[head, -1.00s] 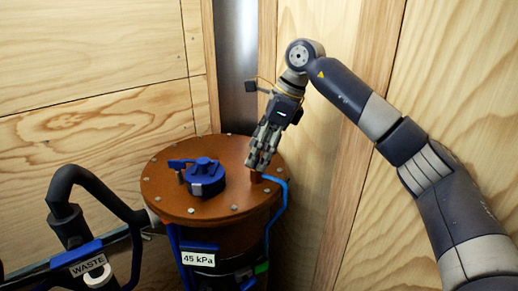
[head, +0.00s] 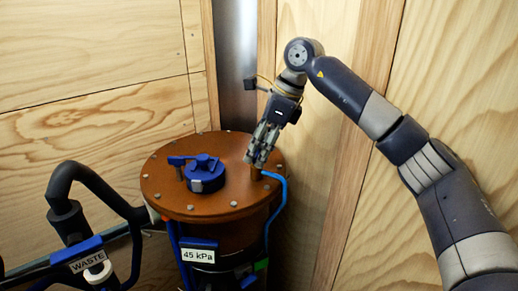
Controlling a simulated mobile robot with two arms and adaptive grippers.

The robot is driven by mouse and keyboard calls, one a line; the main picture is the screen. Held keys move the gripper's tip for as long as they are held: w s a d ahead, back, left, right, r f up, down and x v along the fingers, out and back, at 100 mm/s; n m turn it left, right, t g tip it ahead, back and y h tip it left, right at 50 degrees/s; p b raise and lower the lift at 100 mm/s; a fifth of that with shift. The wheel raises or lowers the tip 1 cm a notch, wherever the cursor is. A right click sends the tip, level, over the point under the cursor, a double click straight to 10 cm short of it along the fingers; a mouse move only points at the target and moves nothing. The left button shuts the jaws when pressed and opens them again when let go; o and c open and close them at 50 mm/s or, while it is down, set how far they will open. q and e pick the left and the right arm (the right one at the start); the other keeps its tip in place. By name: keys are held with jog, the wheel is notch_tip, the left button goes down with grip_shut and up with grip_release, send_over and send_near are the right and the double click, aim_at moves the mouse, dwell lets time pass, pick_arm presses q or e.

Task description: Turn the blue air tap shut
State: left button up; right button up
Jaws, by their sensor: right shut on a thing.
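My right gripper (head: 260,160) points down at the right rear of the brown round lid (head: 220,207) of a vessel. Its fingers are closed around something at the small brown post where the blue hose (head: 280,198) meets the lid. The fingers hide what they hold; by its place it looks to be the blue air tap, but its handle and angle cannot be seen. A blue fitting with a lever (head: 205,174) stands on the left part of the lid, apart from the gripper. My left gripper is not in view.
A label reading 45 kPa (head: 198,256) is on the vessel's front. Black pipework (head: 68,190) with a blue WASTE tag (head: 88,263) stands at the lower left. Wooden walls (head: 95,60) close in behind and on the right.

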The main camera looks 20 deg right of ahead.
jog(key=shift+m, duration=0.3)
jog(key=shift+m+t+h+b, duration=0.3)
jog(key=shift+m+t+b, duration=0.35)
jog(key=shift+m, duration=0.55)
jog(key=m+h+b, duration=0.1)
jog(key=m, duration=0.1)
jog(key=m+t+b, duration=0.1)
jog(key=m, duration=0.2)
jog(key=shift+s+a+h, duration=0.1)
jog(key=shift+a+h, duration=0.1)
jog(key=shift+h, duration=0.2)
jog(key=m+h+b, duration=0.1)
jog(key=m, duration=0.4)
jog(key=shift+a+h+b, duration=0.15)
jog(key=shift+h+b, duration=0.2)
jog(key=shift+h, duration=0.05)
jog(key=shift+m+h+b, duration=0.55)
jog(key=shift+m+h, duration=0.25)
jog(key=shift+m, duration=1.4)
jog(key=shift+g, duration=0.25)
jog(key=o, duration=1.1)
jog(key=shift+c, duration=0.2)
